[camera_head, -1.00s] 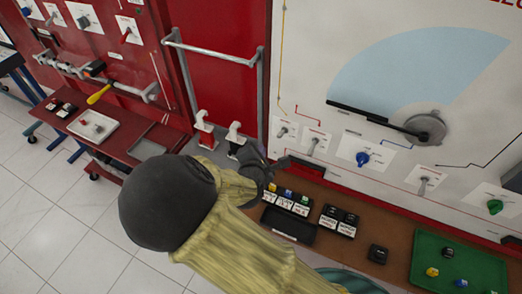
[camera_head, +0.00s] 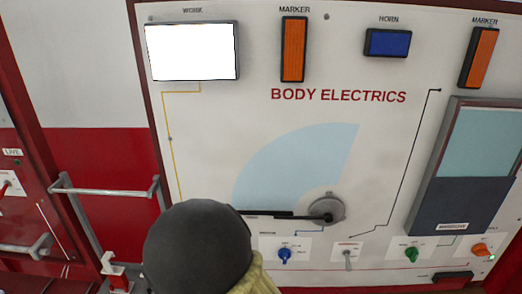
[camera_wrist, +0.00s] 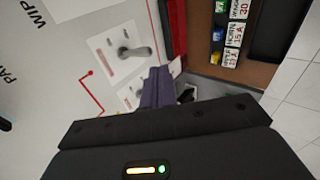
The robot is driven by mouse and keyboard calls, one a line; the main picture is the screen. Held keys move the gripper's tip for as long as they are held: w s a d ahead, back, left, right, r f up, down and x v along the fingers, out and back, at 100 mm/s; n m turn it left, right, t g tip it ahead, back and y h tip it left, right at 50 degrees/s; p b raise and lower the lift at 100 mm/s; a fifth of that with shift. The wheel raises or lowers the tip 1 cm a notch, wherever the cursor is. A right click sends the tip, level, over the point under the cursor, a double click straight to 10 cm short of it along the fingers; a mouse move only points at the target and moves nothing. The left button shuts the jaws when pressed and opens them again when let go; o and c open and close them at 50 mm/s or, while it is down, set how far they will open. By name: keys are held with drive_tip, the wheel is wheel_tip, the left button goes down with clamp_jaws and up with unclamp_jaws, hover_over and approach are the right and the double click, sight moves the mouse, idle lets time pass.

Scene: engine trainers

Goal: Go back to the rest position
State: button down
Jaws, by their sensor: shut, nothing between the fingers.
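My gripper (camera_wrist: 157,85) shows in the wrist view with its dark fingers together and nothing between them. It is in front of the white panel, close to a grey toggle switch (camera_wrist: 135,52) on a white plate. Whether the fingers touch anything below them cannot be told. In the head view only a dark rounded joint and a yellowish sleeve of my arm show at the bottom; my gripper is hidden or out of frame there.
The white Body Electrics panel (camera_head: 200,145) fills the head view, with a wiper arm (camera_head: 265,214), blue knob (camera_head: 284,254), green knob (camera_head: 411,254) and orange knob (camera_head: 481,249). A metal rail (camera_head: 105,191) stands left. A brown shelf (camera_wrist: 255,72) holds labelled blocks in the wrist view.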

drive_tip(key=s+d+r+m+g, duration=0.1)
drive_tip(key=s+d+r+m, duration=0.2)
drive_tip(key=d+m, duration=0.3)
drive_tip(key=s+d+r+m+g, duration=0.2)
drive_tip(key=d+m, duration=0.4)
drive_tip(key=d, duration=0.4)
drive_tip(key=s+d+r+m+g, duration=0.2)
drive_tip(key=s+d+r+m, duration=0.2)
drive_tip(key=s+d+m, duration=0.2)
drive_tip(key=shift+d+h, duration=0.3)
drive_tip(key=shift+d, duration=0.6)
drive_tip(key=shift+w, duration=0.1)
